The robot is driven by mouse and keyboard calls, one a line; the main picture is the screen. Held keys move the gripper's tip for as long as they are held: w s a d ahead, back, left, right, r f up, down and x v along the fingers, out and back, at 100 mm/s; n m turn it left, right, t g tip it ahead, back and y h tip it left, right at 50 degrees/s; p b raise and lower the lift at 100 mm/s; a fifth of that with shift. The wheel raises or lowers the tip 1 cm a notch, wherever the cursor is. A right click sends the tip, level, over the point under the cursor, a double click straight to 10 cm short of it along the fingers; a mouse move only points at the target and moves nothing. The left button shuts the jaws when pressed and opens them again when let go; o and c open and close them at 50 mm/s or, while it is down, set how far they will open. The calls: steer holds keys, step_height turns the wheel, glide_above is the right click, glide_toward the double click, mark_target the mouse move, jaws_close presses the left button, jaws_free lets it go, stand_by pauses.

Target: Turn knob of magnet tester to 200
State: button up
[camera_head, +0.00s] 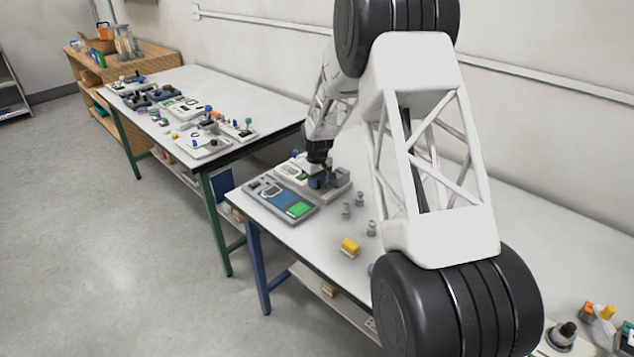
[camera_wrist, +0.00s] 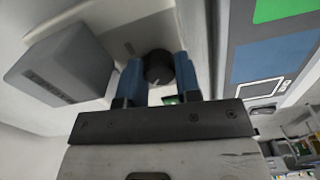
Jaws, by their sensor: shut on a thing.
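The magnet tester is a pale, flat-based device with a grey block (camera_head: 341,178) on the near table. The same grey block (camera_wrist: 66,66) fills the left of the wrist view, with lettering too blurred to read. The tester's round black knob (camera_wrist: 158,66) sits between the two blue fingers of my gripper (camera_wrist: 159,75), which is shut on it. In the head view my gripper (camera_head: 319,181) reaches down onto the tester and hides the knob. The knob's setting cannot be read in either view.
A grey panel with blue and green fields (camera_head: 298,209) lies close beside the tester; its edge also shows in the wrist view (camera_wrist: 272,50). Small metal weights (camera_head: 371,228) and a yellow block (camera_head: 350,247) stand nearby. A cluttered second table (camera_head: 185,82) is at left.

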steer(key=m, duration=0.8)
stand_by(0.4)
steer(key=shift+m, duration=0.4)
steer(key=o, duration=0.9)
steer(key=shift+o, duration=0.2)
steer(key=shift+r, duration=0.1)
steer(key=shift+r, duration=3.85)
